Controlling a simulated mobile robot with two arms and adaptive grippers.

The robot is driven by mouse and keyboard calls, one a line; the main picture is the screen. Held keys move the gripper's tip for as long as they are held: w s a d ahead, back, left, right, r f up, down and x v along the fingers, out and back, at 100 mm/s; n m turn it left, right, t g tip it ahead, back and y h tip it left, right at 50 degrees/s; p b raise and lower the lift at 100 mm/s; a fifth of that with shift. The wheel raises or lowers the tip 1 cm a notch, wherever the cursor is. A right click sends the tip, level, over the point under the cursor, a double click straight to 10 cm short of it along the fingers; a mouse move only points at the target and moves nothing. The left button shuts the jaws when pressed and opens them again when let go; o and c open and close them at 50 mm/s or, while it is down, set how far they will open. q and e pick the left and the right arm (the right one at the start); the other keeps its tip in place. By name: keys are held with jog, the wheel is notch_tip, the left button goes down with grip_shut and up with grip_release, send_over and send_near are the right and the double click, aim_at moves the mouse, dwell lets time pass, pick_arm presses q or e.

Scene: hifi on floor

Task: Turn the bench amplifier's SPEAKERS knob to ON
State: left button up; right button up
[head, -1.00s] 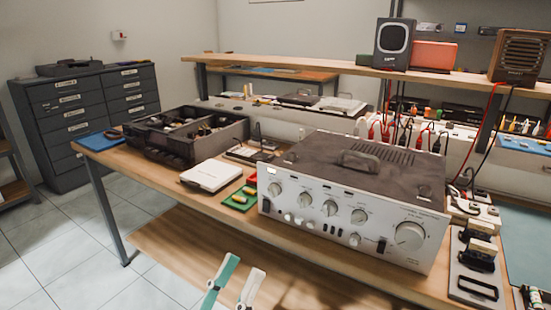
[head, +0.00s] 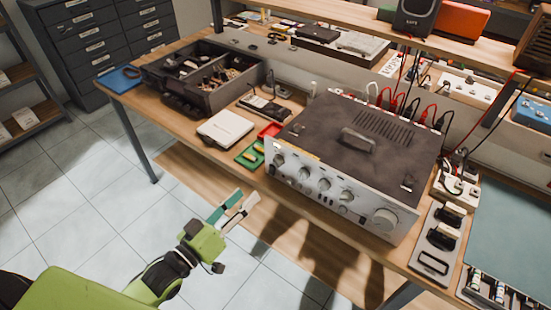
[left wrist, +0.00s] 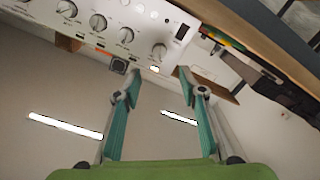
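The bench amplifier (head: 345,195) is a silver-fronted box with a dark top, standing on the workbench. Its front has a row of knobs and a large knob (head: 385,219) at the right end. The leftmost knob (head: 279,160) shows in the head view; labels are too small to read, so I cannot tell which knob is SPEAKERS. My left gripper (head: 246,199), also in the left wrist view (left wrist: 158,78), is open and empty, apart from the panel. My right gripper is out of view.
A white device (head: 225,129), a green tray (head: 250,155) and a dark parts box (head: 203,80) stand left of the amplifier. A dark-topped unit (head: 437,238) sits at its right. The floor in front of the bench is open.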

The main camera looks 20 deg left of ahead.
aim_at(277, 162)
pick_arm(q)
jog(key=p+x, duration=0.2)
jog(key=x, duration=1.1)
jog(key=shift+w+d, duration=0.1)
jog(key=shift+w, duration=0.05)
jog(key=shift+c, duration=0.5)
grip_shut()
